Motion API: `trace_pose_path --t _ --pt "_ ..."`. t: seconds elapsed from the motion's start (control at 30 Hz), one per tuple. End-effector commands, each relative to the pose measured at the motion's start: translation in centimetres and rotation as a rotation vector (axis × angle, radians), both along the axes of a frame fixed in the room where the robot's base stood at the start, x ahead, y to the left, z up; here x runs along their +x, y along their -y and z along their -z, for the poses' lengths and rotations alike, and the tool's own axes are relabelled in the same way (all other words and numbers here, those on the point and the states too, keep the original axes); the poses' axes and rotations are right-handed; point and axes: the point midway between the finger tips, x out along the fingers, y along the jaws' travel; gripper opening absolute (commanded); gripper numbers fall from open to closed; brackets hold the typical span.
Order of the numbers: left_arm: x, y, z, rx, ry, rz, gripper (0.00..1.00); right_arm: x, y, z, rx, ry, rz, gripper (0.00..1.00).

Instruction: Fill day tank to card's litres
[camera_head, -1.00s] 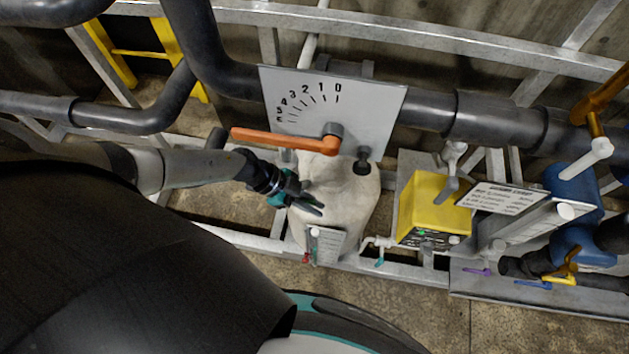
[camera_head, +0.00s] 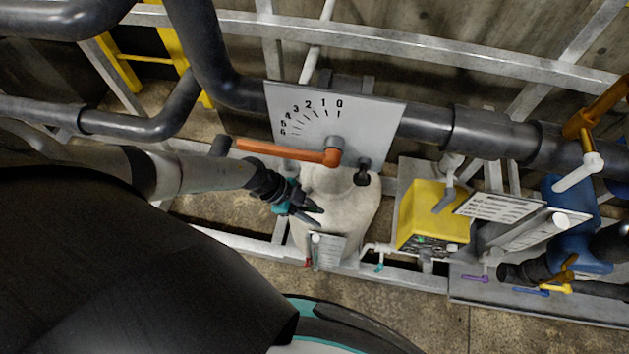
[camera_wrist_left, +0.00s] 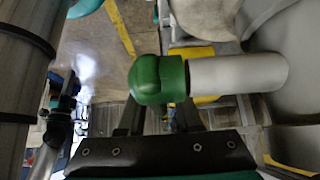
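A pale tank (camera_head: 350,215), perhaps the day tank, stands in the middle of the head view. Above it a grey plate (camera_head: 385,125) carries a numbered scale, and an orange lever (camera_head: 280,150) on it points left, below the printed marks. My left gripper (camera_head: 308,215) is in front of the tank's upper left side. In the left wrist view its dark fingers (camera_wrist_left: 158,120) are apart, just below a green knob (camera_wrist_left: 158,79) on a grey stem (camera_wrist_left: 237,74); I see no hold on it. A white card (camera_head: 497,206) stands right of the yellow box; its print is unreadable. My right gripper is out of view.
A yellow box (camera_head: 430,215) and a blue body (camera_head: 575,225) stand to the right. Dark pipes (camera_head: 480,130) and a metal rail (camera_head: 400,43) cross behind. Small coloured handles (camera_head: 530,285) line the right front.

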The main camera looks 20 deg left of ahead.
Motion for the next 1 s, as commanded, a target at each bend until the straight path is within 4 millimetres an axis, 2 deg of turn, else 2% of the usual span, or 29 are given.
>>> trace_pose_path --t 0.1,0.43,0.57,0.67,1.0 --pt "0.0 0.0 0.0 -0.002 0.0 0.0 0.44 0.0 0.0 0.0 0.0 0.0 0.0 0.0" --pt "0.1 0.1 -0.1 -0.003 0.001 0.0 0.44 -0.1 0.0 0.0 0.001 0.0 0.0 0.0" --pt "-0.1 -0.5 -0.8 -0.002 0.0 0.0 0.44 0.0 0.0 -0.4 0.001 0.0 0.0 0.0" --pt "-0.3 -1.4 -2.0 0.0 0.0 0.0 0.44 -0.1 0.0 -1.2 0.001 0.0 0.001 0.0" --pt "-1.4 -6.1 -7.8 0.0 0.001 -0.001 0.44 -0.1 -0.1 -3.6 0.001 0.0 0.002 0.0"
